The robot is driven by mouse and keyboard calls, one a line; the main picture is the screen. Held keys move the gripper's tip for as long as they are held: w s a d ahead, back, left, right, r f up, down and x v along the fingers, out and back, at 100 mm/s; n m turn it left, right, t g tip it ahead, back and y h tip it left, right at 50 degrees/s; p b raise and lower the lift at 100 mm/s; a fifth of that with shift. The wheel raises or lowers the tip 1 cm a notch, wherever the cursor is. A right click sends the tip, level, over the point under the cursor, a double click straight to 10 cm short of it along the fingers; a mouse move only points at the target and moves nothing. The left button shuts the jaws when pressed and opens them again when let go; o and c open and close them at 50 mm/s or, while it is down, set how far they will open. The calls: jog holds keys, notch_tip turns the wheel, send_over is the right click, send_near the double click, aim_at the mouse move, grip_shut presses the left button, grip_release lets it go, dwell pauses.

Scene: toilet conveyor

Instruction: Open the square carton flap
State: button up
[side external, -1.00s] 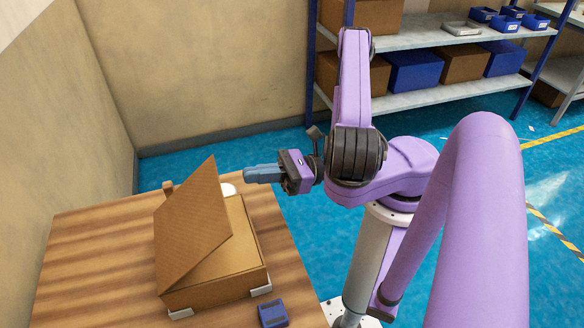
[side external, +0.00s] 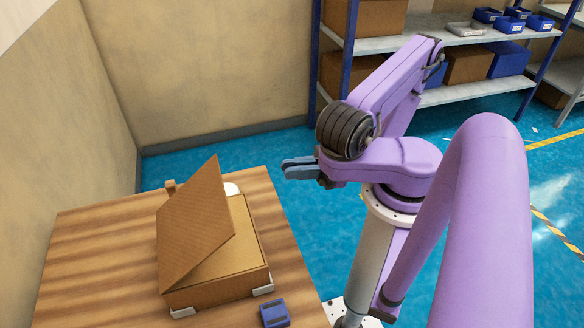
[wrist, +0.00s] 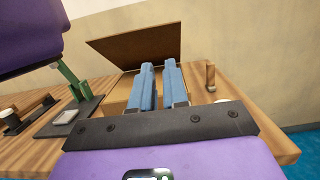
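The square brown carton (side external: 225,284) sits on the wooden table. Its flap (side external: 198,222) stands raised at a slant, with the carton's top showing to its right. In the wrist view the flap (wrist: 140,46) rises beyond my fingers, and part of the carton (wrist: 118,92) shows beside and behind them. My gripper (side external: 285,168) is up and to the right of the carton, apart from it, off the table's far right edge in the side view. Its two blue fingers (wrist: 157,64) are parted by a narrow gap with nothing between them.
A small blue block (side external: 273,312) lies on the table (side external: 95,250) near the carton's front right corner. A short wooden post (side external: 171,187) and a white round thing (side external: 231,189) are behind the carton. A wall (side external: 85,110) rises at left. Shelves (side external: 470,95) stand at the back right.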

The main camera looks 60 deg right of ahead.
jog(key=shift+o, duration=0.6)
jog(key=w+d+f+n+g+y, duration=0.3)
jog(key=w+d+n+g, duration=0.6)
jog(key=n+g, duration=0.3)
jog(key=n+g+h, duration=0.4)
jog(key=n+g, duration=0.5)
jog(key=n, duration=0.4)
send_near(196, 185)
jog(key=x, duration=1)
jog(key=shift+f, duration=0.15)
grip_shut()
